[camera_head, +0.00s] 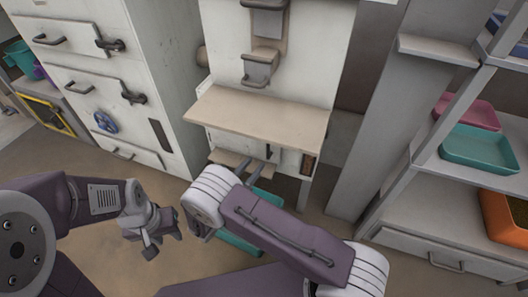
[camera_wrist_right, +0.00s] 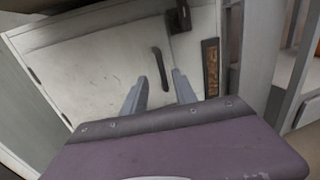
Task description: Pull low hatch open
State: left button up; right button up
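The low hatch (camera_wrist_right: 100,65) is a pale, scuffed panel under the bagger's shelf. In the right wrist view it fills the left and middle and looks shut. Its dark curved handle (camera_wrist_right: 160,68) shows just beyond the fingertips, near the gap between them. My right gripper (camera_wrist_right: 157,88) is open, with its two grey fingers apart and nothing between them. In the head view the right gripper (camera_head: 262,163) is under the shelf in front of the hatch, and my arm hides part of that area. My left gripper (camera_head: 162,240) hangs over the floor, empty, its fingers seemingly apart.
The beige shelf (camera_head: 258,118) juts out above the right gripper. A dark latch block (camera_wrist_right: 179,18) sits above the handle, and a brown strip (camera_wrist_right: 211,66) is to its right. A teal bin (camera_head: 240,240) stands on the floor beneath my right arm. Cabinets (camera_head: 75,75) stand left.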

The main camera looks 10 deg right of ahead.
jog(key=b+x, duration=0.3)
jog(key=x, duration=0.5)
jog(key=shift+d+f, duration=0.1)
jog(key=shift+f, duration=0.05)
grip_shut()
dwell(1.0)
